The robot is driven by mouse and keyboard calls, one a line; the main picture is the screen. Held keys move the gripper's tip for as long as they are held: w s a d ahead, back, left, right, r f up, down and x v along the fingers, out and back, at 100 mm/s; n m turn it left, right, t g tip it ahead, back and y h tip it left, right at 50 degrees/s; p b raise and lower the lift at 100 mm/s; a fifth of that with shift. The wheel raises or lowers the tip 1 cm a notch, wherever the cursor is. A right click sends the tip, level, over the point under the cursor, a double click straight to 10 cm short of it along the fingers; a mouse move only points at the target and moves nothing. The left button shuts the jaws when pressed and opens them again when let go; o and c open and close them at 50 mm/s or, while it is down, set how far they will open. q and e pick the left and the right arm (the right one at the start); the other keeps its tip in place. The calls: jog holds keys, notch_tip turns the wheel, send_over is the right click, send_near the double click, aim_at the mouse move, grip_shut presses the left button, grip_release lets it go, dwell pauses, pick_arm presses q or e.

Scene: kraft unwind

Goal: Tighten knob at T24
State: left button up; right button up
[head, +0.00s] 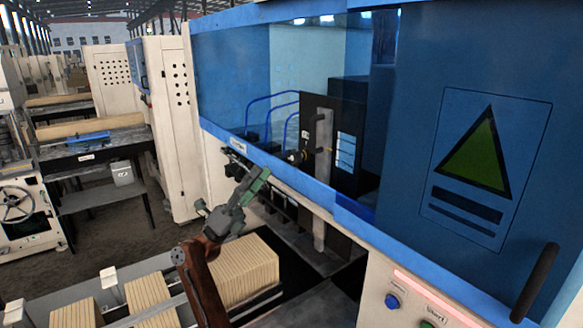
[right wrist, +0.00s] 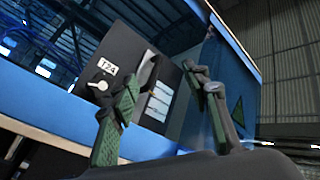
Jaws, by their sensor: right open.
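In the right wrist view a white label reading T24 (right wrist: 108,67) is on a dark panel (right wrist: 135,60). Just below the label is a small pale, knob-like part (right wrist: 99,86); its exact shape is blurred. My right gripper (right wrist: 163,105) has its two green-padded fingers spread apart with nothing between them. The label and pale part show just beyond the left finger, apart from it. In the head view my right gripper (head: 245,192) is in front of the lower edge of the blue machine. I cannot make out the T24 label there. My left gripper is not in view.
The blue machine (head: 430,60) with its window fills the right side, with a dark handle (head: 536,283) and push buttons (head: 392,301) below. Stacked ribbed kraft-coloured blocks (head: 245,268) lie under my right arm. A dark table (head: 90,150) stands at left, beyond open floor.

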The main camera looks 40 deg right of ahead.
aim_at(291, 156)
jog(key=d+n+t+y, duration=0.1)
jog(key=d+t+y, duration=0.1)
jog(key=d+t, duration=0.1)
jog(key=w+d+r+n+t+y+b, duration=0.1)
jog(key=d+t+y, duration=0.2)
jog(key=d, duration=0.3)
jog(key=w+d+t+y, duration=0.1)
jog(key=d+t+y, duration=0.1)
jog(key=d, duration=0.3)
jog(key=shift+r+n+t+y, duration=0.2)
jog(key=shift+n+t+y, duration=0.2)
jog(key=shift+t, duration=0.2)
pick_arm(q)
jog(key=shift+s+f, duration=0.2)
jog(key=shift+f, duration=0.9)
pick_arm(e)
jog(key=c, duration=0.9)
